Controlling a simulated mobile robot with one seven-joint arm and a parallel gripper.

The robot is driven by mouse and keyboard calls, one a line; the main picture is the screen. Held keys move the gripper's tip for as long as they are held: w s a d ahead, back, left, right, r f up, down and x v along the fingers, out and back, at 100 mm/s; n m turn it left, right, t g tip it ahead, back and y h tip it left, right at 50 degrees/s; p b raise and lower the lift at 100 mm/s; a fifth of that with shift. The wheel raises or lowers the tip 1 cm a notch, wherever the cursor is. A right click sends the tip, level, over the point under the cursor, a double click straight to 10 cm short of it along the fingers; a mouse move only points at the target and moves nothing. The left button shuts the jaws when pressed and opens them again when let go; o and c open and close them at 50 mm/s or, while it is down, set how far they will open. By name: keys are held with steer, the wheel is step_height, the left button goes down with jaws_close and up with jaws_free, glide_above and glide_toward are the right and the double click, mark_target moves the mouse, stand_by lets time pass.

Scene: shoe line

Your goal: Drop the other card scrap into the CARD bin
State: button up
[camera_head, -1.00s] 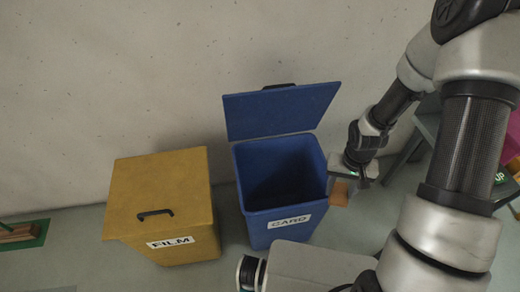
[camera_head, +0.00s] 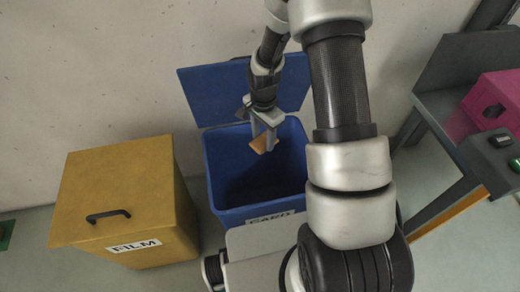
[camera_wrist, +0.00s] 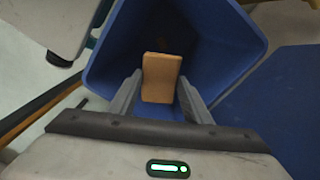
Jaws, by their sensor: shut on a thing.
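My gripper (camera_head: 264,143) is shut on a brown card scrap (camera_head: 261,145) and holds it over the mouth of the blue CARD bin (camera_head: 225,190). The bin's lid (camera_head: 215,92) is open and stands up at the back. In the wrist view the card scrap (camera_wrist: 161,76) sits between the two fingertips (camera_wrist: 160,90), with the blue bin (camera_wrist: 212,42) around and below it. The bin floor is mostly dark, and I cannot tell what lies in it.
A yellow FILM bin (camera_head: 130,205) with a shut lid and black handle stands left of the CARD bin. A grey table (camera_head: 440,110) with a magenta box (camera_head: 490,105) is on the right. A bare wall is behind the bins.

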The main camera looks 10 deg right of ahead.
mark_target(261, 137)
steer(key=f+m, duration=0.1)
steer(key=w+m+b, duration=0.1)
steer(key=f+m+b, duration=0.1)
steer(key=shift+w+a+f, duration=0.1)
steer(key=shift+w+f, duration=0.15)
steer(key=shift+f, duration=0.05)
step_height(261, 137, down, 6)
steer(key=b, duration=0.3)
steer(key=shift+r, duration=0.2)
steer(key=o, duration=1.1)
steer(key=shift+r, duration=0.1)
step_height(261, 137, up, 17)
steer(key=p, duration=0.3)
steer(key=shift+r, duration=0.1)
